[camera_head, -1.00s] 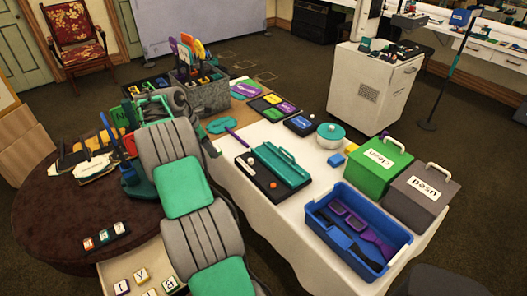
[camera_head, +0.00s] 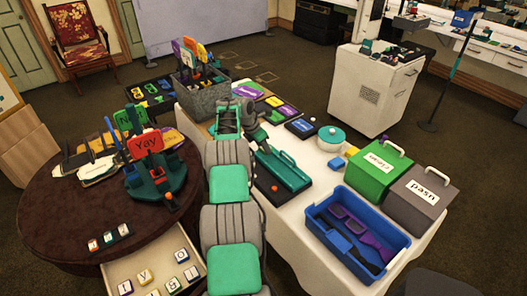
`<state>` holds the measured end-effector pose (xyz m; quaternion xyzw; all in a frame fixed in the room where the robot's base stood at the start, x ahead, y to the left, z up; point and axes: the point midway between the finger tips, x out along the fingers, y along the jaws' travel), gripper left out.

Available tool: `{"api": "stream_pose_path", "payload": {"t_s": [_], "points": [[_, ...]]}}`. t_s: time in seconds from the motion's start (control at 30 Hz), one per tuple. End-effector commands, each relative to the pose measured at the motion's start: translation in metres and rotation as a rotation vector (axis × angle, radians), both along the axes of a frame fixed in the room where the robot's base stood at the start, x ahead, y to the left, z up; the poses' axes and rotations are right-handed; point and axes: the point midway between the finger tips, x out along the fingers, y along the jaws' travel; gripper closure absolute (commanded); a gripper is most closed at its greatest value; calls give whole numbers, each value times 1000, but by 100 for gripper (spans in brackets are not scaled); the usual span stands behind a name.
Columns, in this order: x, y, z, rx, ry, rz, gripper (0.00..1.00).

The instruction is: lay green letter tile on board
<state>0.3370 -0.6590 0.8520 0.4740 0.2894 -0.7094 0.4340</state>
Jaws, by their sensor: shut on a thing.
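My gripper (camera_head: 259,142) is small at the far end of my arm, above the white-covered table near the back end of a teal hinged tool. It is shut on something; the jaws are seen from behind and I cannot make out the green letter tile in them. The teal tool (camera_head: 283,168) lies on a dark base with an orange ball beside it. Letter tiles (camera_head: 110,238) stand in a short row on the round table. More letter tiles (camera_head: 145,276) lie in an open drawer below. I cannot tell which flat panel is the board.
A blue bin (camera_head: 352,271) holds purple and dark tools at the table's front. A teal round pot (camera_head: 331,138) is behind. A grey crate (camera_head: 203,95) of paddles is at the back.

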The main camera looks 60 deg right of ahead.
Motion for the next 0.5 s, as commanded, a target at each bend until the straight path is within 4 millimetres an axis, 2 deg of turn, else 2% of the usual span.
{"api": "stream_pose_path", "payload": {"t_s": [0.2,0.37,0.4,0.5], "points": [[-2,-1,-31,2,1,-1,100],[-2,-1,-33,1,0,-1,100],[-2,-1,-34,1,0,0,57],[-2,-1,-34,1,0,0,48]]}}
